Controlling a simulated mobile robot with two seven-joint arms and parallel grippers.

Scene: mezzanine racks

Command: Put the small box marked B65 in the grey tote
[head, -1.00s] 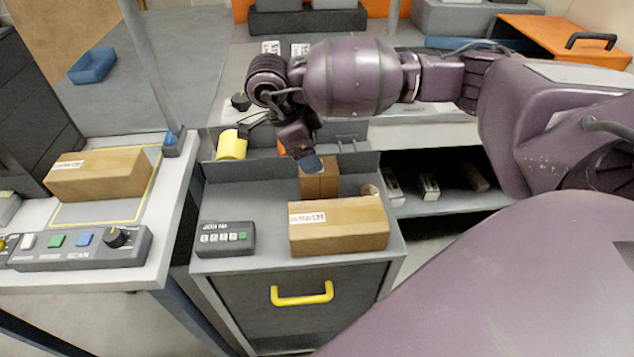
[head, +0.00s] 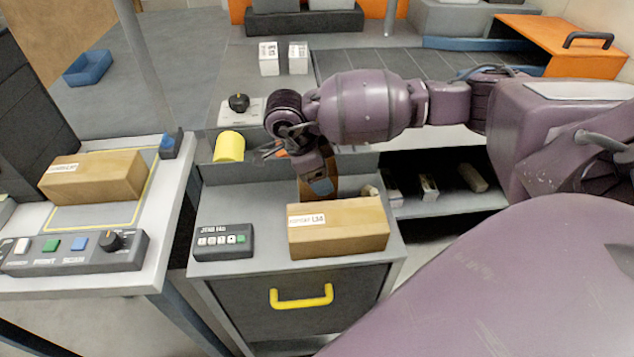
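A small brown box (head: 304,188) stands on the grey cart top behind a larger brown carton. My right gripper (head: 319,182) points down at this small box and covers much of it. I cannot tell whether its fingers are open or closed on the box. No B65 marking is legible on any box. Grey containers stand at the back, one at the upper right (head: 470,22) and darker ones at the top middle (head: 305,22); I cannot tell which is the grey tote. My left gripper is not in view.
The larger carton (head: 340,228) and a dark button panel (head: 223,242) sit on the cart top (head: 270,255). A yellow cylinder (head: 229,147) is at its back left. Another carton (head: 95,177) lies on the left table. Small white boxes (head: 269,60) stand farther back.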

